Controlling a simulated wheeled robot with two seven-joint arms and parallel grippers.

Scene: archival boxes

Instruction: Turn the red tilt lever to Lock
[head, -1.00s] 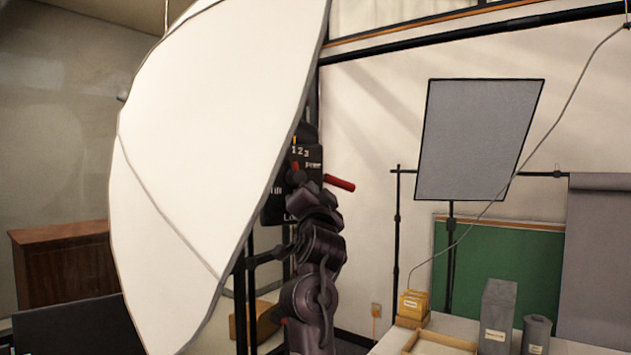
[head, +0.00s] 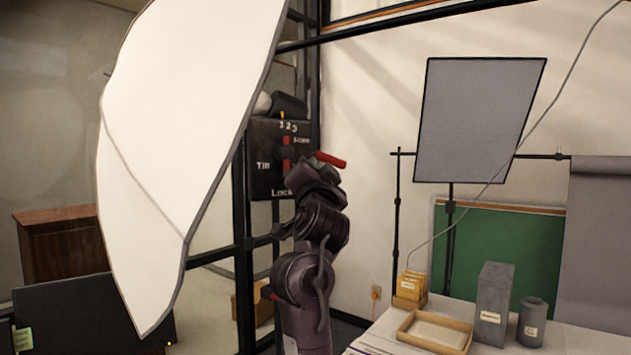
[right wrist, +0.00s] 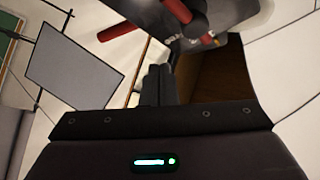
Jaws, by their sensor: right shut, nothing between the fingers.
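A black box (head: 266,135) with white lettering stands behind the right edge of the big white light diffuser. It reads "1 2 3" at the top, "Tilt" at the left and "Lock" at the bottom. A red upright bar (head: 286,145) shows on its face. A red handle (head: 330,158) sticks out to the right, tilted slightly down; it also shows in the right wrist view (right wrist: 120,32). My right gripper (head: 314,178) is in front of the box's lower right, partly covering it. In the right wrist view its fingers (right wrist: 158,83) are shut and empty, apart from the red handle.
The white diffuser (head: 180,140) fills the left and middle. A table at the lower right holds a wooden tray (head: 437,328), a grey box (head: 495,305) and a grey canister (head: 533,322). A grey panel (head: 478,120) stands behind. A dark screen (head: 85,318) is at the lower left.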

